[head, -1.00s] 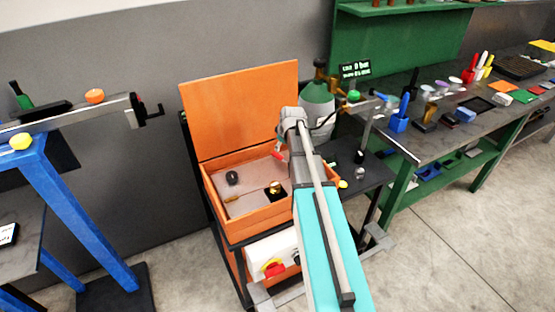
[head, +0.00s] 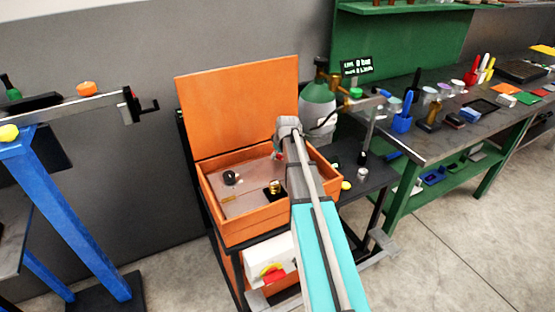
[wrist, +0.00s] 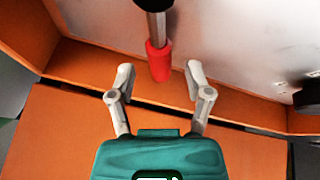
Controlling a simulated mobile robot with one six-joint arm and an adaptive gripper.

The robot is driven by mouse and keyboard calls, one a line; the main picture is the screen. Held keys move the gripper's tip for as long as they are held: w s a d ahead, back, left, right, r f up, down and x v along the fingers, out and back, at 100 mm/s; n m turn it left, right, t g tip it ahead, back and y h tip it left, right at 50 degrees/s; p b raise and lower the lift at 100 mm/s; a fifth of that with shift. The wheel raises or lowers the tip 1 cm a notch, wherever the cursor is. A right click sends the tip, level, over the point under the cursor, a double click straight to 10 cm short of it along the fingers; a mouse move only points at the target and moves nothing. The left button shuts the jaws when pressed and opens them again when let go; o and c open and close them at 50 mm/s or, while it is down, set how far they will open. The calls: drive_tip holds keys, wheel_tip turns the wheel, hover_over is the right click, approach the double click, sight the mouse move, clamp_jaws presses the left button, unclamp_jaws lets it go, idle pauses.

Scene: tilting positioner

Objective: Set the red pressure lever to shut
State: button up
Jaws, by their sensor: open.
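My gripper (wrist: 160,72) is open, with one finger on each side of the red grip and a gap on both sides. The grip's end lies between the fingertips, and neither finger visibly touches it. In the head view my own arm hides the gripper and most of the lever. The open orange box (head: 240,232) is under my wrist.
Inside the box are a black knob (head: 231,177) and a brass fitting (head: 275,188). A green-topped gas cylinder (head: 318,98) stands behind, beside a small display (head: 356,65). A white switch box with a red knob (head: 272,273) is below. A green workbench (head: 440,140) is at right.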

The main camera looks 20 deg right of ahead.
drive_tip(key=shift+w+f+b, duration=0.2)
drive_tip(key=shift+f+b, duration=0.1)
drive_tip(key=shift+f, duration=0.2)
clamp_jaws()
